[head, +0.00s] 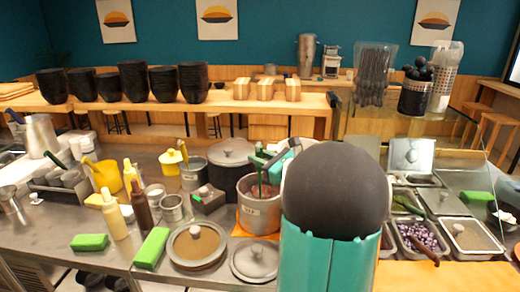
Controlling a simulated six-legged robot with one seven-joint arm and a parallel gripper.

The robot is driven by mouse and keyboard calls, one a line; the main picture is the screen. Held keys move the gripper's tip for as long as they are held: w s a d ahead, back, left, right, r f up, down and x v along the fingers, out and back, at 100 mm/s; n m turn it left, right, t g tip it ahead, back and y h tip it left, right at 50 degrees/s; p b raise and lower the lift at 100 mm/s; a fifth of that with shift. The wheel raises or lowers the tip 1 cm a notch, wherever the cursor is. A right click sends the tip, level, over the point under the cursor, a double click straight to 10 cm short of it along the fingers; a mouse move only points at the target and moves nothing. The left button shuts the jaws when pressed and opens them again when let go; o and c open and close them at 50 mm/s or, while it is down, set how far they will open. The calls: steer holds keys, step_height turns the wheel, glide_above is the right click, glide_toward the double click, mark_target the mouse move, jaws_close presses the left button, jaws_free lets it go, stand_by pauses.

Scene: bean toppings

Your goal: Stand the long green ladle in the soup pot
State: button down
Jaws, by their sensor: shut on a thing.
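The soup pot (259,218) is a silver pot with brown contents, standing on the counter at the middle of the head view, just left of my arm. The green ladle (263,178) is roughly upright over the pot, its lower part reaching down inside the rim. Its bowl is hidden. My gripper (267,157) is above the pot and shut on the upper part of the ladle. My own arm link covers part of the gripper and the area to the right of the pot.
A large dark lidded pot (231,172) stands behind the soup pot. Round lids (254,261) lie in front, with green blocks (152,248) and sauce bottles (114,216) to the left. Topping trays (470,237) fill the right. Free counter shows at the front left.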

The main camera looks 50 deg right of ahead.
mark_target(260, 180)
steer(key=shift+f, duration=3.9)
steer(key=shift+s+a, duration=0.15)
steer(key=shift+s+a+f, duration=0.25)
steer(key=shift+s+a, duration=0.3)
steer(key=shift+a, duration=0.2)
steer(key=c, duration=1.1)
jaws_free()
steer(key=shift+r, duration=0.1)
